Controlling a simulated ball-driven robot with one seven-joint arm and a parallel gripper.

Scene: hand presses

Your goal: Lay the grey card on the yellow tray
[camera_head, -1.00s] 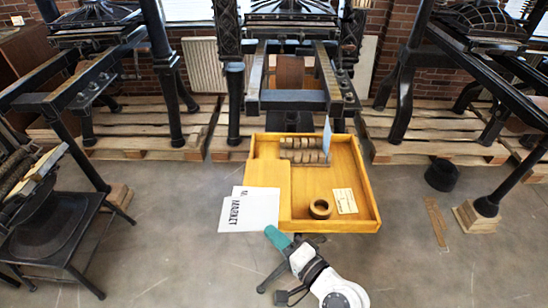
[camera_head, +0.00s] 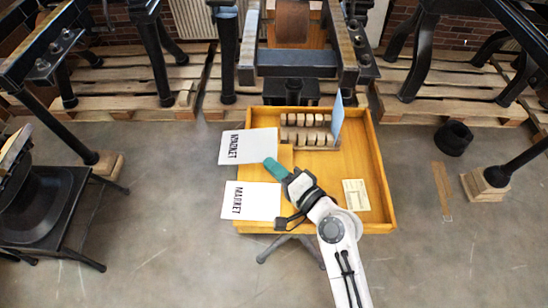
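A pale grey card printed MARKET (camera_head: 241,147) is at my gripper (camera_head: 267,161), over or just outside the tray's left upper part. Its lower right corner meets the teal fingertips, which look shut on it. It seems raised, but its exact height cannot be told. A second pale printed card (camera_head: 248,201) lies over the tray's lower left corner, partly past its edge. My arm hides part of the tray's lower middle.
In the tray are a rack of wooden blocks (camera_head: 308,137), an upright blue-grey sheet (camera_head: 338,120) and a small cream label card (camera_head: 356,195). A hand press (camera_head: 298,65) stands behind. A black ring-shaped weight (camera_head: 453,138) is on the floor at right.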

